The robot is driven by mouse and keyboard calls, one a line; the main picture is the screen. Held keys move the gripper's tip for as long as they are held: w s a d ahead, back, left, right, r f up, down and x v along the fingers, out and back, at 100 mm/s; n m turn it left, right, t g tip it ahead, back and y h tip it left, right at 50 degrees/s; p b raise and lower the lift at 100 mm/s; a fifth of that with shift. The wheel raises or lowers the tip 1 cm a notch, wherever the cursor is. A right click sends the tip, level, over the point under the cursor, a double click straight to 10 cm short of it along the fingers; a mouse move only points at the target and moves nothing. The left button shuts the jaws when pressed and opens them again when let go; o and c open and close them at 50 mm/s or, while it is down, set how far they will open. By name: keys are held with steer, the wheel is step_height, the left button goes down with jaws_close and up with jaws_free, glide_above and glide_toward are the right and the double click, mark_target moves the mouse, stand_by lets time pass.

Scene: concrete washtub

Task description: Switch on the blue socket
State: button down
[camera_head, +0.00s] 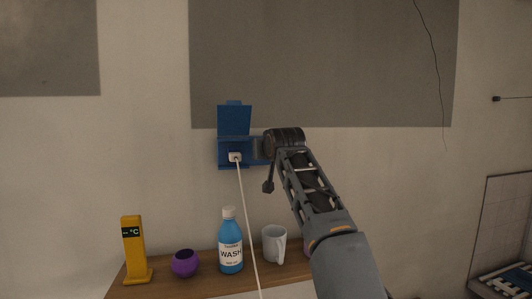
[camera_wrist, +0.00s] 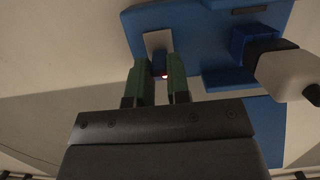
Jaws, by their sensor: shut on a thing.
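The blue socket (camera_head: 225,164) is on the wall with its lid (camera_head: 234,120) raised. A white plug (camera_head: 235,156) with a white cord sits in it; the plug (camera_wrist: 287,75) shows at the right in the wrist view. The socket's blue body (camera_wrist: 208,40) fills the top of that view, with a pale grey switch (camera_wrist: 157,38) on it. My gripper (camera_wrist: 159,66) has its two green fingers close together at the switch, with a small part of it between them. A small red glow shows between the fingers. In the head view my wrist hides the fingers.
Below, a wooden shelf (camera_head: 196,283) holds a yellow thermometer (camera_head: 133,252), a purple pot (camera_head: 185,264), a blue WASH bottle (camera_head: 230,245) and a white mug (camera_head: 274,244). The plug's cord (camera_head: 247,215) hangs down past the bottle. The wall left of the socket is clear.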

steer(key=shift+r, duration=0.1)
steer(key=c, duration=1.1)
jaws_free()
steer(key=b+v, duration=0.5)
steer(key=v, duration=0.8)
steer(key=shift+s, duration=0.35)
